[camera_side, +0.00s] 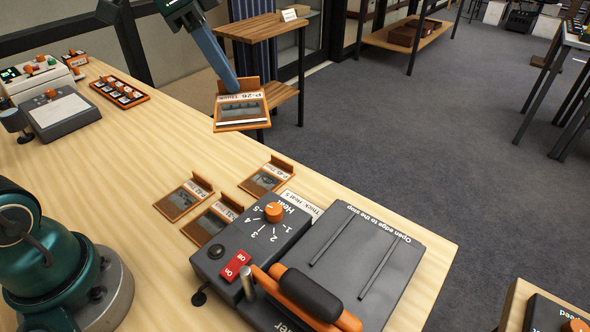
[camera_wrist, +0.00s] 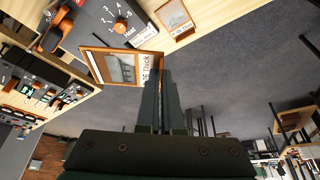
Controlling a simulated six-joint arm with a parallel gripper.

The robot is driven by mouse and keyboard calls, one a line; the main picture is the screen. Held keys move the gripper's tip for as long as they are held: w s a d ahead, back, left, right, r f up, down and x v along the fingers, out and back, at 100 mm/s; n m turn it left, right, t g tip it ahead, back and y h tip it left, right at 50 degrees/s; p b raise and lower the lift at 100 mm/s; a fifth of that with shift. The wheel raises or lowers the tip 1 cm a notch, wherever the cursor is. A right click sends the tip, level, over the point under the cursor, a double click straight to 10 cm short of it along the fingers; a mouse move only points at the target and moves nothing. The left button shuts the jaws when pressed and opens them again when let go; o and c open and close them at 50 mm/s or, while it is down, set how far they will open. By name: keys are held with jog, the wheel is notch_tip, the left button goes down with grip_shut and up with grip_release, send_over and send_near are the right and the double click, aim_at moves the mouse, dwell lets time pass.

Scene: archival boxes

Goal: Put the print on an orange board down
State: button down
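The print on an orange board (camera_side: 241,111) is up in the air beyond the table's far edge, its label reading "P-26 Thick". My gripper (camera_side: 236,88) is shut on the upright tab at its back edge. In the wrist view the print (camera_wrist: 118,68) juts out to the left of my gripper's fingers (camera_wrist: 161,78), which are close together on its label end.
Three similar boards lie on the table: left (camera_side: 184,198), right (camera_side: 266,178) and front (camera_side: 212,223). The last is beside a grey heat machine (camera_side: 262,235) with an orange dial and handle. A wooden side table (camera_side: 262,27) stands behind. Open wood lies left of the boards.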

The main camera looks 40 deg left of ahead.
jog(key=s+a+f+n+t+y, duration=0.1)
jog(key=s+a+f+n+y, duration=0.2)
jog(key=s+f+n, duration=0.2)
jog(key=n, duration=0.3)
jog(key=shift+s+a, duration=0.15)
jog(key=shift+s, duration=0.15)
dwell(0.4)
